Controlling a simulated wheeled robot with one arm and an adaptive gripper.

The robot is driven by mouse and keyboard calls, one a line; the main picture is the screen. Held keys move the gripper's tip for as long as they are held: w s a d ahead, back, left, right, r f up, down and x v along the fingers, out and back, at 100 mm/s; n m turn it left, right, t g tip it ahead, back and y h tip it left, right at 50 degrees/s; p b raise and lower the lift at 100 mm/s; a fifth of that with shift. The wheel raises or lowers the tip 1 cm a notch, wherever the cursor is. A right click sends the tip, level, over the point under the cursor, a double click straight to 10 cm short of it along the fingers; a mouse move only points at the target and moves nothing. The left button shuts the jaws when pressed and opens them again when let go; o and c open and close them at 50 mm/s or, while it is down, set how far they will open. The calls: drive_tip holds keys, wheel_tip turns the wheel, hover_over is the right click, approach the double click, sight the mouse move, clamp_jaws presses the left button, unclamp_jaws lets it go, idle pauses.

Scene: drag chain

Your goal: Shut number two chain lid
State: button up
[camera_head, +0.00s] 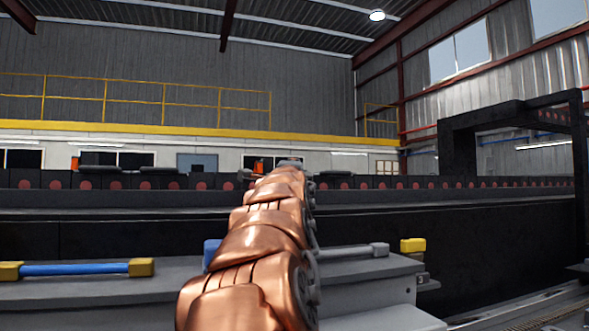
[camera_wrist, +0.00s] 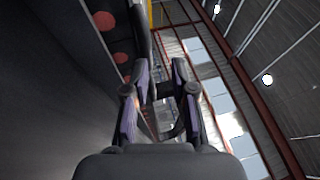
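No label reading two shows, so I cannot tell which lid is number two. In the head view, a blue bar with yellow end blocks (camera_head: 88,269) lies on a grey surface at the left. A grey bar (camera_head: 345,252), partly hidden by my copper arm, lies right of centre. A blue block (camera_head: 211,251) shows just left of the arm. A yellow block (camera_head: 412,245) sits further right, above a small label (camera_head: 421,280) that looks like 3. My gripper (camera_wrist: 160,66) shows in the wrist view with its fingers apart; I see nothing clearly held.
A long black structure with a row of red discs (camera_head: 335,186) crosses behind the grey surface. It also shows at the left of the wrist view (camera_wrist: 104,20). A black frame (camera_head: 460,150) stands at right. A track (camera_head: 540,315) runs along the lower right.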

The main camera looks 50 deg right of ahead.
drive_tip(key=shift+v, duration=2.65)
drive_tip(key=shift+f, duration=0.1)
